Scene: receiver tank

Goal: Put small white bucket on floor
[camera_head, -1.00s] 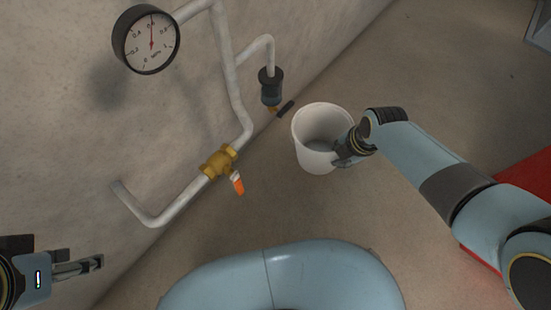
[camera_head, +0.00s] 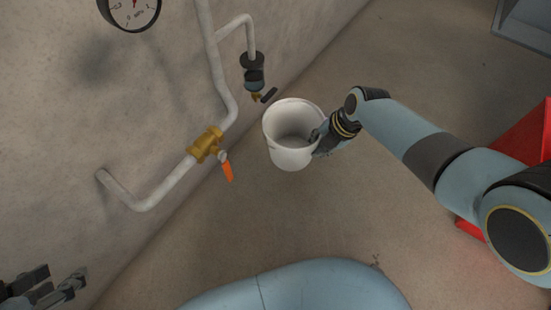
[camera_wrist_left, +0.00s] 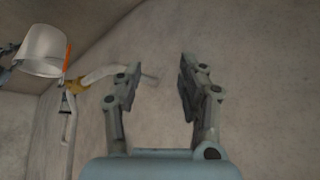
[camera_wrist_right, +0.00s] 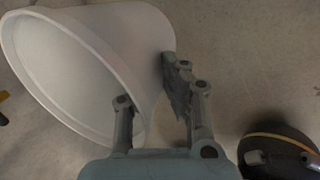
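The small white bucket (camera_head: 290,158) is roughly upright, tilted a little, with its open top showing in the head view. My right gripper (camera_head: 318,138) is at its right side, shut on its wall. In the right wrist view the bucket (camera_wrist_right: 135,35) has its wall between my two fingers (camera_wrist_right: 150,95), one on the inner side and one on the outer. The bucket looks empty. Whether its bottom touches the floor (camera_head: 255,225) cannot be told. My left gripper (camera_head: 62,287) is empty and open beside the wall; its spread fingers (camera_wrist_left: 155,85) show in the left wrist view.
A pipe with a black-ended outlet (camera_head: 253,75) is just up and left of the bucket. A brass valve (camera_head: 205,143) with an orange handle (camera_head: 227,171) and a gauge (camera_head: 131,10) are on the wall. A red object (camera_head: 515,140) is at the right. Floor below the bucket is clear.

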